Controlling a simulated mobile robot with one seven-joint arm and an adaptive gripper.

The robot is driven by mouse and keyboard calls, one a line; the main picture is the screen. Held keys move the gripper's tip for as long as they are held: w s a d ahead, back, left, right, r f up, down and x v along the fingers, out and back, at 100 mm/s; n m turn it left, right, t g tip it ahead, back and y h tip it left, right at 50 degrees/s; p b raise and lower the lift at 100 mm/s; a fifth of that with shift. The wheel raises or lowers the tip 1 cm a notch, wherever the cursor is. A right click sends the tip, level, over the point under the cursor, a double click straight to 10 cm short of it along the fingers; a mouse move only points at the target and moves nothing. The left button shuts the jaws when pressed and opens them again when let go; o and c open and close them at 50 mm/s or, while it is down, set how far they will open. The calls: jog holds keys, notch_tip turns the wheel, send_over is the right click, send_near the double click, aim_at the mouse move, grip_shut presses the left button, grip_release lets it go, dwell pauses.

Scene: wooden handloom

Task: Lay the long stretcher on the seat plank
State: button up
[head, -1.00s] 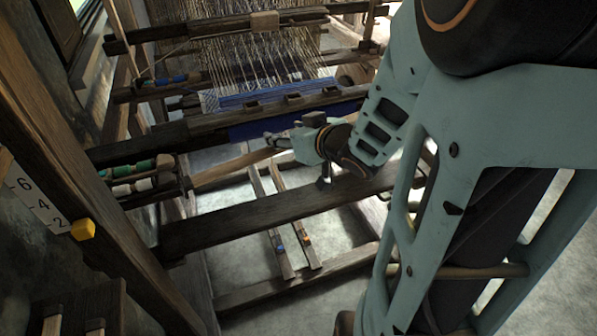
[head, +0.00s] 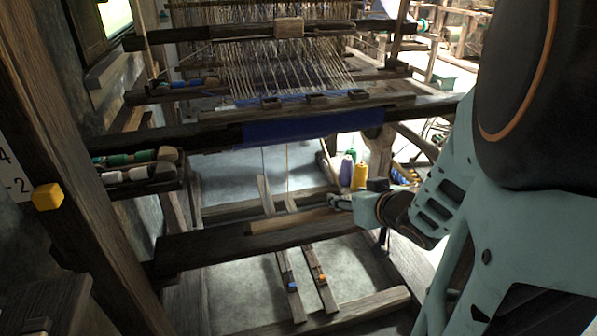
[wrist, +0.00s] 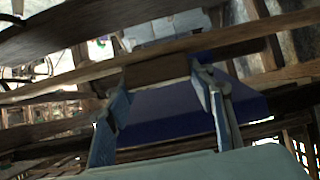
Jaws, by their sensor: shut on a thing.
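The long stretcher (head: 300,219) is a light brown wooden bar with a darker left end. My gripper (head: 340,203) is shut on it near the right of its visible length. In the head view the stretcher overlaps the seat plank (head: 205,247), a broad dark board across the front of the loom, and runs roughly along it. I cannot tell whether it touches the plank. The part beyond my gripper is hidden. In the wrist view, a brown wooden piece of the stretcher (wrist: 157,70) sits between the two blue fingers.
The loom's cloth beam with blue cloth (head: 312,127) lies behind the plank. Bobbins (head: 125,175) sit on a side rack at left, and yellow and purple cones (head: 346,171) stand behind my gripper. Treadles (head: 320,278) lie below. A dark post (head: 50,130) rises at left.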

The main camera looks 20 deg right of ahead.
jog(key=w+d+f+b, duration=0.2)
jog(key=w+f, duration=0.1)
jog(key=w+d+f+b, duration=0.2)
jog(key=w+f, duration=0.1)
jog(key=w, duration=0.1)
jog(key=w+d+f+b, duration=0.1)
jog(key=w+d+f, duration=0.1)
jog(key=w, duration=0.2)
jog(key=shift+d+f+b, duration=0.1)
jog(key=shift+f+b, duration=0.3)
jog(key=shift+w+d+f, duration=0.1)
jog(key=shift+f, duration=0.1)
jog(key=shift+w+d+f+b, duration=0.15)
jog(key=shift+f+b, duration=0.4)
jog(key=shift+f, duration=0.35)
jog(key=shift+w+a+f+b, duration=0.1)
jog(key=shift+f+b, duration=0.45)
jog(key=shift+f, duration=0.3)
jog(key=shift+f, duration=0.2)
jog(key=o, duration=1.3)
